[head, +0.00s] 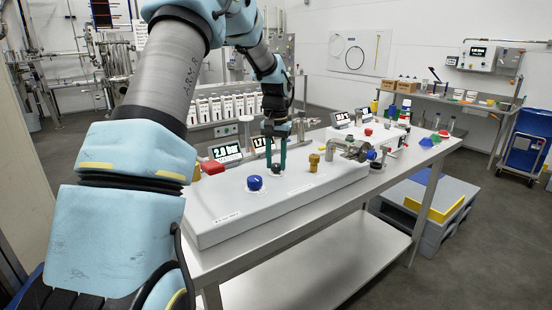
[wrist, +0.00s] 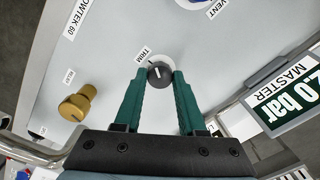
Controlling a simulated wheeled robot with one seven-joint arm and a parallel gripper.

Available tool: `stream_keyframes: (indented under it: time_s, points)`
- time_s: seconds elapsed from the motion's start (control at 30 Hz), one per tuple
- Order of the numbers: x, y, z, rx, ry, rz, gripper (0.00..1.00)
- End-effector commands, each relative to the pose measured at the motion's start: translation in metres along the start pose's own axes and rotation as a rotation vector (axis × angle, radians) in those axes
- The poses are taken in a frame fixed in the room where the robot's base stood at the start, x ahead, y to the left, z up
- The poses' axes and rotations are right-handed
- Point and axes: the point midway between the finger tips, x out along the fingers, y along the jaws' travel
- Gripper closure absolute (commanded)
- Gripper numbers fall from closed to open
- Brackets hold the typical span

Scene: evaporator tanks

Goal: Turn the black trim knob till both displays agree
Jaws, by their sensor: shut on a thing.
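The black trim knob (wrist: 159,73) sits on the pale panel under a TRIM label, with a white pointer line on its top. In the head view the knob (head: 277,169) is small and dark. My gripper (wrist: 159,78) has its two green fingers on either side of the knob, shut on it. In the head view my gripper (head: 276,163) points down onto the panel. The MASTER display (wrist: 288,88) reads 2.0 bar; it also shows in the head view (head: 227,153). A second display (head: 260,144) stands behind my gripper, partly hidden, its figure too small to read.
A blue VENT knob (head: 254,183) and a red button (head: 213,168) are left of the trim knob. A brass fitting (head: 314,162) stands close on its right. Metal pipework (head: 352,149) is further right. The panel's front strip is clear.

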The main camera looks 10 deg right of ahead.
Motion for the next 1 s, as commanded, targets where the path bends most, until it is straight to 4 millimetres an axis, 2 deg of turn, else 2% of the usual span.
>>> stream_keyframes:
  time_s: [1.0]
  points:
    - [-0.0023, 0.0000, -0.0007, 0.964, 0.003, 0.000, 1.00]
